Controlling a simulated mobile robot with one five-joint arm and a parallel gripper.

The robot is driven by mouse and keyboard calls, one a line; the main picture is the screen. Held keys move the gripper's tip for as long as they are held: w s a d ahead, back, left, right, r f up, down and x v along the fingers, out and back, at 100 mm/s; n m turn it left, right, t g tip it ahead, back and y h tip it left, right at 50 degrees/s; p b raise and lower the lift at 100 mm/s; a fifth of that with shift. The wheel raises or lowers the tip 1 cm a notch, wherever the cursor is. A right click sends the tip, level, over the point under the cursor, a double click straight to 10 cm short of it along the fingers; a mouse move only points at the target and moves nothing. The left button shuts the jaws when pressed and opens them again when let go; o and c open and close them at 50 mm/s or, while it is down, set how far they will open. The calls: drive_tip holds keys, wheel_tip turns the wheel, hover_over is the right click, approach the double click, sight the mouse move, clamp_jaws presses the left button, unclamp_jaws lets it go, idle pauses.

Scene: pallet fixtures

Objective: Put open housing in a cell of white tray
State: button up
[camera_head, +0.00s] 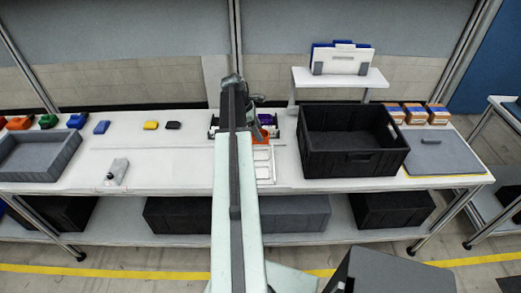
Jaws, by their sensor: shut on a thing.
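The white tray (264,166) lies on the white bench, just right of my arm, and its left part is hidden behind the arm. Its visible cells look empty. My gripper (257,99) is at the far end of my arm above the back of the bench, small and mostly hidden by the arm links. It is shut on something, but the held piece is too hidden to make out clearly. An orange part (262,135) shows beside the arm behind the tray; I cannot tell whether it is held.
A large black crate (352,170) stands right of the tray. A grey bin (70,160) is at the far left, with several coloured housings behind it. A small grey device (117,172) lies left of the arm. Bench left of the arm is mostly clear.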

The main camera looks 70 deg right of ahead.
drive_tip(key=s+a+f+b, duration=0.1)
drive_tip(key=s+a, duration=0.2)
drive_tip(key=a, duration=0.8)
drive_tip(key=f+b, duration=0.6)
drive_tip(key=shift+d+f, duration=0.3)
drive_tip(key=shift+d, duration=0.05)
drive_tip(key=shift+s, duration=0.2)
drive_tip(key=shift+f+b, duration=0.7)
drive_tip(key=shift+b, duration=0.25)
idle(0.5)
drive_tip(key=o, duration=1.5)
